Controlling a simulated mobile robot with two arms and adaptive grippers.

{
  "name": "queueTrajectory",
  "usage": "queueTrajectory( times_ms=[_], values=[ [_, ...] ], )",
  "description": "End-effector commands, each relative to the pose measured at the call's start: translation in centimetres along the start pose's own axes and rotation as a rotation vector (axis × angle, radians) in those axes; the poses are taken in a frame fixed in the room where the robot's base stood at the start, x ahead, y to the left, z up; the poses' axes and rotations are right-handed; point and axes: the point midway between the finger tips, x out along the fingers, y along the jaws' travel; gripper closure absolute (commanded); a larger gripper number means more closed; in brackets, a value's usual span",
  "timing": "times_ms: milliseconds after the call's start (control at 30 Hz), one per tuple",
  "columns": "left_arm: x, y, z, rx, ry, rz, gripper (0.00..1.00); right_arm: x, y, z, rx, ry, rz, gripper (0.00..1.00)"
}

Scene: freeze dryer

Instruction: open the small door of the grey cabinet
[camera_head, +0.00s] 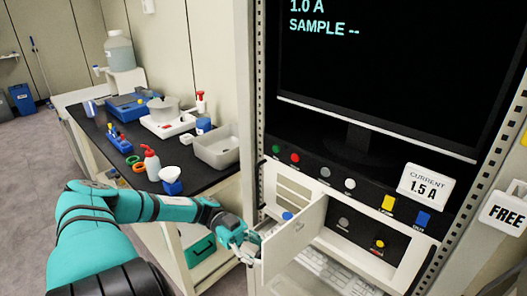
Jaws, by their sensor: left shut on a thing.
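The grey cabinet (268,184) is a pale rack front with a dark control panel. Its small door (296,240) is a pale flat panel that stands swung out from the opening, with its free edge toward the lower left. Behind it, part of the compartment (294,191) shows, with a small blue-topped item (287,216) inside. My left gripper (250,250) is at the door's free edge and is shut on the door there; the exact grip point is partly hidden. My right gripper is out of view.
A large monitor (390,70) fills the rack above the door. Buttons and a "CURRENT 1.5 A" sign (426,186) sit to the right. A keyboard (335,276) lies below. A black-topped bench (107,155) with bottles and tubs stands left, beside my arm.

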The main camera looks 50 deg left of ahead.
Motion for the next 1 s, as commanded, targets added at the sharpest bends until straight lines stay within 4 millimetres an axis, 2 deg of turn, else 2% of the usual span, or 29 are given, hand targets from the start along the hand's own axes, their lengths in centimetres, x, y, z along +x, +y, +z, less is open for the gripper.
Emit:
queueTrajectory(
  times_ms=[233,533,567,767,1000],
  values=[
    [0.1,0.2,0.2,-0.003,-0.004,0.022,1.00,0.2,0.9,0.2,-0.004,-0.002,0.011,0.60],
    [0.1,0.2,0.1,-0.002,-0.005,0.022,1.00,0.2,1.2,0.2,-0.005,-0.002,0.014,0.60],
    [0.1,0.2,0.1,-0.002,-0.005,0.022,0.76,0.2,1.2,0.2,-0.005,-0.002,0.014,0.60],
    [0.1,0.2,0.1,-0.001,-0.004,0.021,0.50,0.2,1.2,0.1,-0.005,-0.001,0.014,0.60],
    [0.1,0.1,0.1,-0.001,-0.002,0.020,0.48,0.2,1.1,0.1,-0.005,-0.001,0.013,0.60]
  ],
)
